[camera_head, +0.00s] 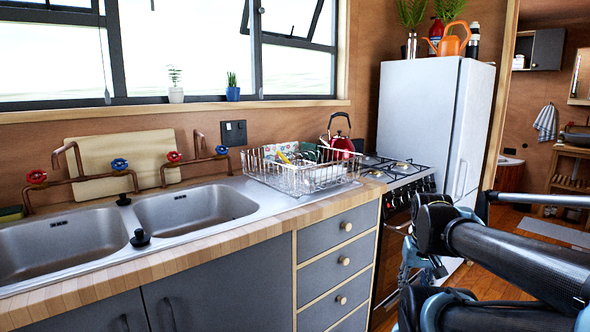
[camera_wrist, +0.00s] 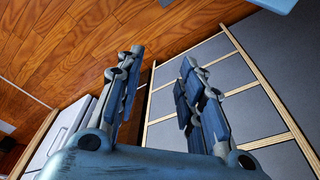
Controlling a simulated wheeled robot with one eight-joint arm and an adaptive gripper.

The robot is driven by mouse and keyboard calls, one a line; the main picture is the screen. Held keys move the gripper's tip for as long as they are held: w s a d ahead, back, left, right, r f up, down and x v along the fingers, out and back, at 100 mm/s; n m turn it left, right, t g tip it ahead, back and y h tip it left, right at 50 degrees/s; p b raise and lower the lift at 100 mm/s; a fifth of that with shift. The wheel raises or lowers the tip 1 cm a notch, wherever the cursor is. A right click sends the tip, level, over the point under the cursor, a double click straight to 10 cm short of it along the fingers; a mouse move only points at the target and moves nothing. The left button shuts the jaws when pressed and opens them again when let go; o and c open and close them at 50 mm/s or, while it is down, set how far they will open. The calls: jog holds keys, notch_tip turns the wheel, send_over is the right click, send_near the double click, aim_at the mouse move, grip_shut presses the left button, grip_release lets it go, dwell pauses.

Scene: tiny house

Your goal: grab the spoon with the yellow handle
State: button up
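A wire dish rack (camera_head: 312,184) stands on the counter at the right end of the sink. Inside it a small yellow piece (camera_head: 283,157) shows, perhaps the yellow handle of the spoon; the rest of that item is hidden among dishes and wires. My gripper (camera_head: 412,270) is low at the right in the head view, in front of the stove and well apart from the rack. In the wrist view my gripper (camera_wrist: 162,58) has its two fingers spread, with nothing between them. The spoon does not show in the wrist view.
A double sink (camera_head: 195,208) with red and blue taps lies left of the rack. A gas stove (camera_head: 398,172) with a red kettle (camera_head: 341,146) behind the rack and a white fridge (camera_head: 430,110) stand right. Grey drawers (camera_wrist: 240,90) are close to my gripper. Wooden floor (camera_wrist: 60,50) is clear.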

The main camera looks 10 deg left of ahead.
jog(key=shift+w+d, duration=0.15)
jog(key=shift+w, duration=0.1)
jog(key=shift+r, duration=0.1)
